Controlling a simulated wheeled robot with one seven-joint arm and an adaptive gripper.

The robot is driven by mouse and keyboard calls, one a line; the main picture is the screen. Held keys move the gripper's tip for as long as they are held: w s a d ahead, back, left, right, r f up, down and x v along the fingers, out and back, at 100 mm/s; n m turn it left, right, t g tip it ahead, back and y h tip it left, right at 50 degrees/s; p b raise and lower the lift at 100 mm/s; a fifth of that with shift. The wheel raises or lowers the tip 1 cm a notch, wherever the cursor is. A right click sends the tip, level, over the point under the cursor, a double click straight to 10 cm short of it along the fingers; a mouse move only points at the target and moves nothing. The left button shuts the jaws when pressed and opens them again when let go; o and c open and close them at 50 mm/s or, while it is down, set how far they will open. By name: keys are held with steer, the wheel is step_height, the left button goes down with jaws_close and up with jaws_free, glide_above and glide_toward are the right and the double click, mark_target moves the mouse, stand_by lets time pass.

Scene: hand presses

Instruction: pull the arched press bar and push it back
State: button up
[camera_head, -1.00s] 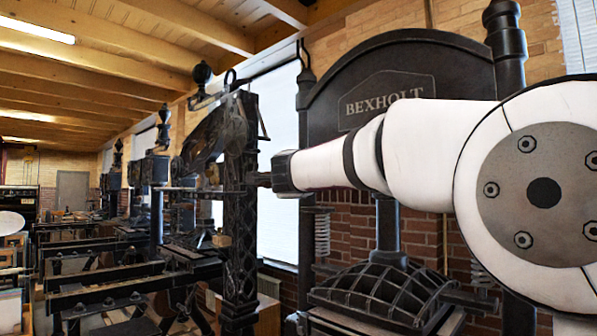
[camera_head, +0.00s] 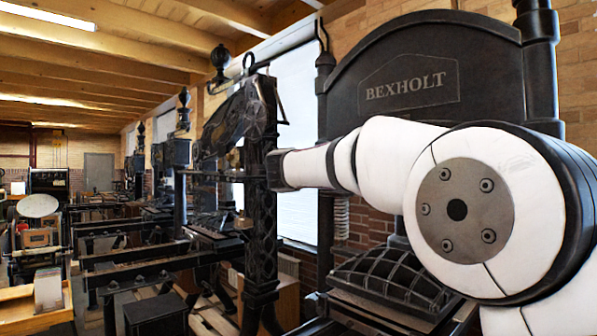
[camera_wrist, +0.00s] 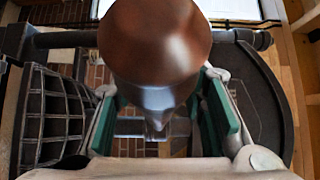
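In the wrist view, a rounded brown knob (camera_wrist: 155,40) with a narrower grey metal shank (camera_wrist: 158,100) stands between my fingers; it looks like the handle end of the press bar. My gripper (camera_wrist: 170,110) is open around it, its green pads on either side. Gaps show between shank and pads; the knob hides the fingertips. In the head view, the press has a dark arched headpiece (camera_head: 415,60) lettered BEXHOLT. My white arm covers its middle. The bar and my gripper cannot be made out there.
A ribbed dark dome (camera_head: 390,280) sits low on the press; it also shows in the wrist view (camera_wrist: 55,110). A black ornate post (camera_head: 262,200) stands close to my arm's left end. More presses line the wall. A round white disc (camera_head: 38,205) is far left.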

steer(key=shift+o, duration=0.4)
steer(key=shift+d, duration=0.1)
steer(key=shift+s, duration=0.15)
steer(key=s, duration=1.1)
steer(key=shift+s, duration=0.35)
steer(key=shift+f, duration=0.1)
